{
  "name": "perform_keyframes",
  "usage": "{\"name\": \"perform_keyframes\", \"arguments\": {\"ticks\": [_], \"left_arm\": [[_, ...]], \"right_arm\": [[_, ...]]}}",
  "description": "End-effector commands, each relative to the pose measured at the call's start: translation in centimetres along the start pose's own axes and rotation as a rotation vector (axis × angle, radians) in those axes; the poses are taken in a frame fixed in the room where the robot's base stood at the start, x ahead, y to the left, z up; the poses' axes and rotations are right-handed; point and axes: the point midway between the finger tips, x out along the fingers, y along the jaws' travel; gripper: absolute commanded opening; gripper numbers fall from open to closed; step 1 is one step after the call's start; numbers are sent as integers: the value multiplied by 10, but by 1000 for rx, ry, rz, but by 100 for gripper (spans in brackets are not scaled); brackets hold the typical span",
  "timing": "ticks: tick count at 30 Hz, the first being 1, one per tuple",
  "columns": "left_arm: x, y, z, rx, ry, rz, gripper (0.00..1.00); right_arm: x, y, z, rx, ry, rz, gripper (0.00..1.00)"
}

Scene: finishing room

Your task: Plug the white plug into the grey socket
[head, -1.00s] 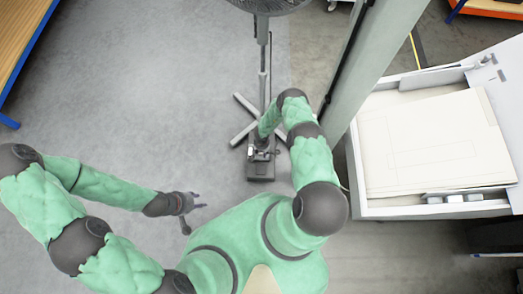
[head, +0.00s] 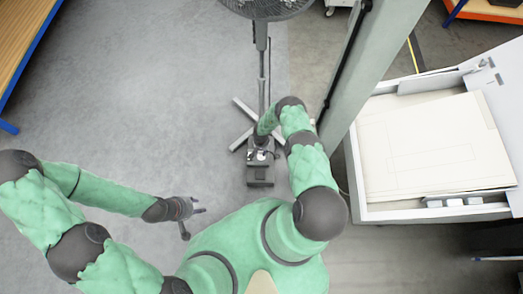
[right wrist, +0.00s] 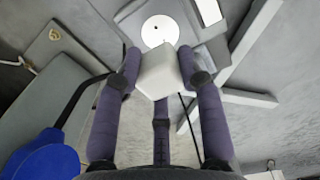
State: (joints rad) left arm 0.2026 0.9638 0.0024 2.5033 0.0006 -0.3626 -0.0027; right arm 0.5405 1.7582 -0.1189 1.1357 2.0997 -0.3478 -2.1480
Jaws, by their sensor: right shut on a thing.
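The white plug (right wrist: 160,76) is a pale cube, gripped between the two purple fingers of my right gripper (right wrist: 159,62) in the right wrist view. In the head view my right gripper (head: 261,145) points down beside the fan's cross-shaped foot; the plug is too small there to make out. A white disc with a small dark hole (right wrist: 160,30) shows just beyond the plug, on a grey block; a gap or contact cannot be judged. I cannot tell which part is the grey socket. My left gripper (head: 190,208) is open and empty above the floor.
A standing fan (head: 265,8) has pale crossed legs (right wrist: 233,96) around the work spot. A grey-green pillar (head: 365,75) and a white open drawer (head: 390,212) stand to the right. A blue object (right wrist: 42,160) and a dark cable lie near. Floor at left is clear.

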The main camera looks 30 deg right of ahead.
Motion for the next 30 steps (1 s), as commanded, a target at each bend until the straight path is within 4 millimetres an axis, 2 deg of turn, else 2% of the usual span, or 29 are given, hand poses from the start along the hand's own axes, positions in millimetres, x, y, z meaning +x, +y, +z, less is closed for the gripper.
{"name": "perform_keyframes", "arguments": {"ticks": [8, 30], "left_arm": [[0, 0, 0, 0, 0, 0, 40], [0, 0, 0, 0, 0, 0, 40]], "right_arm": [[2, 0, 0, 1, 0, 0, 0], [45, 0, 1, 2, 0, 0, 0]]}}
